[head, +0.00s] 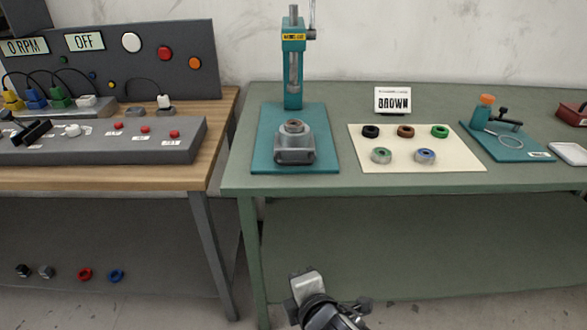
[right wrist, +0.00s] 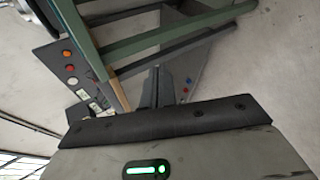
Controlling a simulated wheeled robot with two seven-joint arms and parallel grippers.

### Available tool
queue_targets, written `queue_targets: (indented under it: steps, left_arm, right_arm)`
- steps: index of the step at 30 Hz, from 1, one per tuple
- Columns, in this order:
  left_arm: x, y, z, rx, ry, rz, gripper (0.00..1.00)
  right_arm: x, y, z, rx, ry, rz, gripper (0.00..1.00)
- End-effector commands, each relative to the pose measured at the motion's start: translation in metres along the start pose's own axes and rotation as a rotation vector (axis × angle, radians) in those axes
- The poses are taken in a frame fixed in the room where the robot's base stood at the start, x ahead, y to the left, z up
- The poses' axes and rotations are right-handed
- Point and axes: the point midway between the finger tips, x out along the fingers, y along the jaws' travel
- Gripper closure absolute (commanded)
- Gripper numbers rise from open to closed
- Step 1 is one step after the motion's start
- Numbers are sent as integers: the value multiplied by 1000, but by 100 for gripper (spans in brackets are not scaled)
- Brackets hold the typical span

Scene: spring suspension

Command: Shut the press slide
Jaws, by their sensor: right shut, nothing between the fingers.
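The teal press (head: 293,62) stands on the green table, with an upright column, a silver ram and a lever at its top. Its teal base plate (head: 262,150) reaches toward the table's front edge. A grey slide block (head: 294,152) with a round seat on top sits on the front part of that plate, apart from the column and forward of it. My right gripper (right wrist: 157,80) shows in the right wrist view with its dark fingers together, empty and touching nothing. One of my arms shows low in the head view, in front of the table and well away from the press. My left gripper is not clearly visible.
A cream mat (head: 455,158) with several coloured rings lies right of the press, below a sign reading BROWN (head: 392,100). A teal tool board (head: 525,148) is farther right. A wooden bench (head: 190,175) with a grey control box (head: 100,150) stands left. The table's front edge separates my arm from the press.

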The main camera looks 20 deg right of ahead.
Motion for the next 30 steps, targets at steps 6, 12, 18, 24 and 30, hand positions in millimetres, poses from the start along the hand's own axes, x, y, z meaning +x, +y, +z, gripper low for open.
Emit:
queue_targets:
  steps: [6, 12, 18, 24, 30]
  left_arm:
    - [-2, -1, 4, 0, -13, -3, 64]
    - [-2, -1, 4, 1, -13, -4, 64]
    - [0, -2, 1, 1, -6, -6, 64]
    - [2, -3, -3, 1, 4, -7, 64]
    - [3, -3, -3, 0, 8, -6, 64]
  right_arm:
    - [8, 104, 10, -893, -273, 74, 100]
    - [-1, 154, 17, -1295, -466, 37, 100]
    - [7, 167, 23, -1378, -510, 19, 100]
    - [41, 178, 36, -1374, -508, 18, 100]
    - [80, 191, 49, -1372, -506, 19, 100]
